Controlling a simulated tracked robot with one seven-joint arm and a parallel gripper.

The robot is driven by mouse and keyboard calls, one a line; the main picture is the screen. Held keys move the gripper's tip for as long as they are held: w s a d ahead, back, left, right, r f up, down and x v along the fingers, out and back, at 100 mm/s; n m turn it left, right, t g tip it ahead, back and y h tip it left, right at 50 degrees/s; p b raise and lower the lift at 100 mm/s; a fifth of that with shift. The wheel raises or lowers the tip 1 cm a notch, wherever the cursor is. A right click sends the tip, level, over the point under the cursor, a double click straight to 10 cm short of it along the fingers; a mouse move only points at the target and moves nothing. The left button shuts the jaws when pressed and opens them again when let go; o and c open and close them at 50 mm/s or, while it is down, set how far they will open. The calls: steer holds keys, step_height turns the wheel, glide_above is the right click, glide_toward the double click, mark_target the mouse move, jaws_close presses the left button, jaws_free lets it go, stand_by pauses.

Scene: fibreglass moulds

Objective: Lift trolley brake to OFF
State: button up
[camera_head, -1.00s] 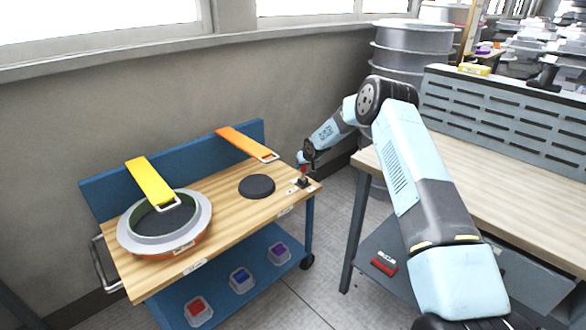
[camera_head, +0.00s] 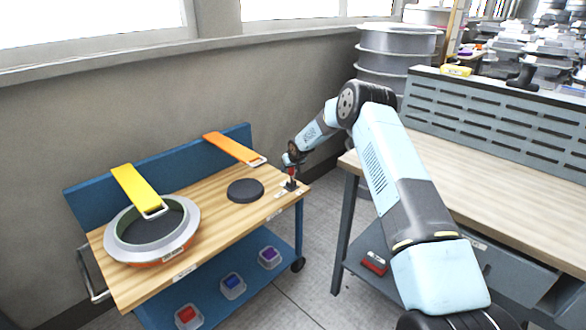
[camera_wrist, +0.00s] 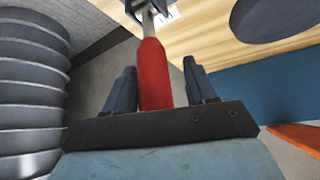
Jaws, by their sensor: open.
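The trolley (camera_head: 215,217) has a wooden top and blue frame. Its brake lever has a red handle (camera_wrist: 152,75) on a metal stem, rising from a small black base (camera_head: 291,185) at the top's right corner. My gripper (camera_wrist: 158,68) is open, with one dark finger on each side of the red handle. The handle lies between the fingers, with gaps showing on both sides. In the head view my gripper (camera_head: 290,160) is at the lever's upper end and partly hides it. Labels beside the base are too small to read.
A round mould (camera_head: 151,250) with a yellow strap (camera_head: 135,186), a black disc (camera_head: 245,190) and an orange strap (camera_head: 232,148) are on the trolley. A workbench (camera_head: 480,160) stands right, stacked grey drums (camera_head: 395,48) behind. Floor shows between trolley and workbench.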

steer(key=shift+r, duration=0.1)
steer(key=shift+s+d+r, duration=0.1)
steer(key=shift+r, duration=0.1)
steer(key=v, duration=1.3)
steer(key=shift+s, duration=0.1)
